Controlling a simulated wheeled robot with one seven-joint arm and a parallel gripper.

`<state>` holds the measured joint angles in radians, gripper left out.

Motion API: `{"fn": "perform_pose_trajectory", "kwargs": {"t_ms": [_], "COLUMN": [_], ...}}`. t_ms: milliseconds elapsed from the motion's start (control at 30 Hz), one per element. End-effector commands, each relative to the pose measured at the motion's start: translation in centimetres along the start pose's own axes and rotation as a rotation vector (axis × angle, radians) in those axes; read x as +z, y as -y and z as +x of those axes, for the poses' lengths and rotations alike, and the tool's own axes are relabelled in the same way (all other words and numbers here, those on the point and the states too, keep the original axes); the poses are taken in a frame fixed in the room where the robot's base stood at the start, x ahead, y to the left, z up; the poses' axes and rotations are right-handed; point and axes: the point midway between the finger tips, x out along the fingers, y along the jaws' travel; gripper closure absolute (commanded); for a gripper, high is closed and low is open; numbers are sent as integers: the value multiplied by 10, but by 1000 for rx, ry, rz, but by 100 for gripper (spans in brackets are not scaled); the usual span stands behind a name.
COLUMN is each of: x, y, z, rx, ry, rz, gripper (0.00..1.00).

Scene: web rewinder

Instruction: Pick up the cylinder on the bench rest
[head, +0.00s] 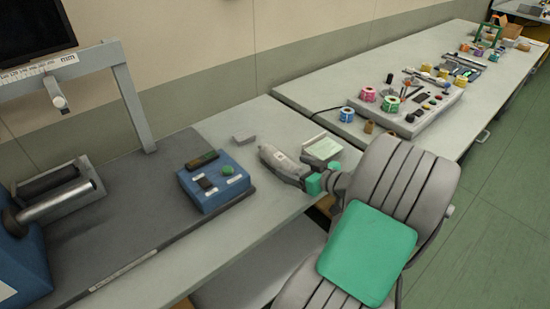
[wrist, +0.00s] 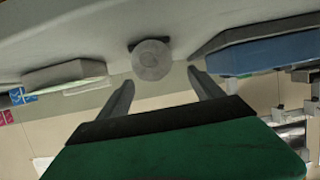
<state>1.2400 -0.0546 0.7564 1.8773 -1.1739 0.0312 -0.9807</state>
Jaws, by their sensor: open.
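The cylinder (head: 274,156) is pale grey and lies on the bench between the blue control box and a pale green-topped box. In the wrist view its round end (wrist: 152,62) faces me, with a dark support partly hidden at it, which looks like the rest. My gripper (head: 300,177) is at the near end of the cylinder, partly overlapping it in the head view. In the wrist view my gripper (wrist: 160,77) is open, its two fingers apart. The cylinder's end shows in the gap, just past the fingertips. I cannot tell how far ahead it is.
The blue control box (head: 215,185) stands left of the cylinder and the pale green-topped box (head: 322,149) close on its right. A small grey block (head: 244,139) lies behind. A second bench (head: 310,90) holds several spools and tools.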

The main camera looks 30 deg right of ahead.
Motion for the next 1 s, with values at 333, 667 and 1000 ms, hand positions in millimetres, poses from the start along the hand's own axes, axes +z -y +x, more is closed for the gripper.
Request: {"fn": "perform_pose_trajectory", "kwargs": {"t_ms": [333, 667, 1000], "x": [1, 2, 1], "y": [-2, -2, -2], "z": [57, 68, 68], "rx": [-3, 0, -1], "ry": [0, 0, 0], "rz": [1, 1, 0], "gripper": [24, 26, 53]}}
